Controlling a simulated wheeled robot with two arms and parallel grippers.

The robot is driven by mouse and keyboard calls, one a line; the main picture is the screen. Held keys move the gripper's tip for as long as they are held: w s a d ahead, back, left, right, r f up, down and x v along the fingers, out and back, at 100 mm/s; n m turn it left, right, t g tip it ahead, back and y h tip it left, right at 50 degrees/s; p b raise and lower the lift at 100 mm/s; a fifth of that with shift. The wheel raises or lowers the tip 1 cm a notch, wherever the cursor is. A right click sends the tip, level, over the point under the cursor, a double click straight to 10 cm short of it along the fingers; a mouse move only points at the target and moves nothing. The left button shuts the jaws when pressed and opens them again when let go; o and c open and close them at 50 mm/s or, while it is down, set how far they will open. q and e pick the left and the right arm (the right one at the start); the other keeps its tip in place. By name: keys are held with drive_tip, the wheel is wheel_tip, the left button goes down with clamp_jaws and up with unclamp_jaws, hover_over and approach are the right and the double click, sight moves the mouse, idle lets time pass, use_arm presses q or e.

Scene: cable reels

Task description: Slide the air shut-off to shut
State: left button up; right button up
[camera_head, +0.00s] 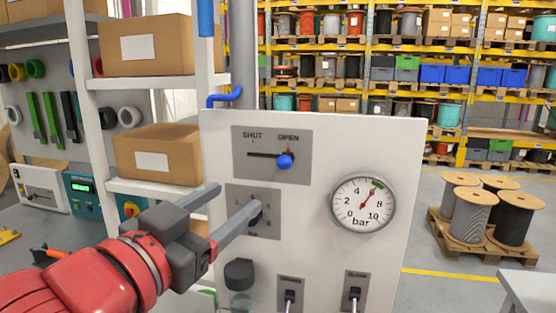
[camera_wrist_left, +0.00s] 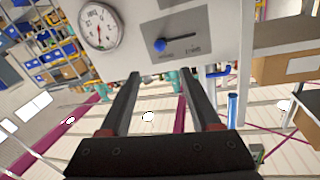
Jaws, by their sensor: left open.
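The air shut-off is a slider on a grey plate (camera_head: 272,155) marked SHUT at left and OPEN at right, high on a pale panel. Its blue knob (camera_head: 284,161) sits at the right end of a dark slot, under OPEN. The knob also shows in the left wrist view (camera_wrist_left: 159,45), upside down. My left gripper (camera_head: 237,199) is open and empty, its two fingers apart. In the head view it lies below and left of the knob, in front of the panel, and does not touch the knob. My right gripper is not in view.
A pressure gauge (camera_head: 363,205) is on the panel at right, its needle pointing up and right. A second grey plate (camera_head: 264,228) with a dark knob is partly behind my left finger. Shelves with cardboard boxes (camera_head: 157,152) stand close at left.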

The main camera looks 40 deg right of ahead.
use_arm(q)
drive_tip(key=p, duration=0.4)
approach(281, 165)
drive_tip(key=p+x, duration=0.4)
drive_tip(key=x, duration=0.5)
drive_tip(key=shift+d, duration=0.1)
clamp_jaws()
idle(0.8)
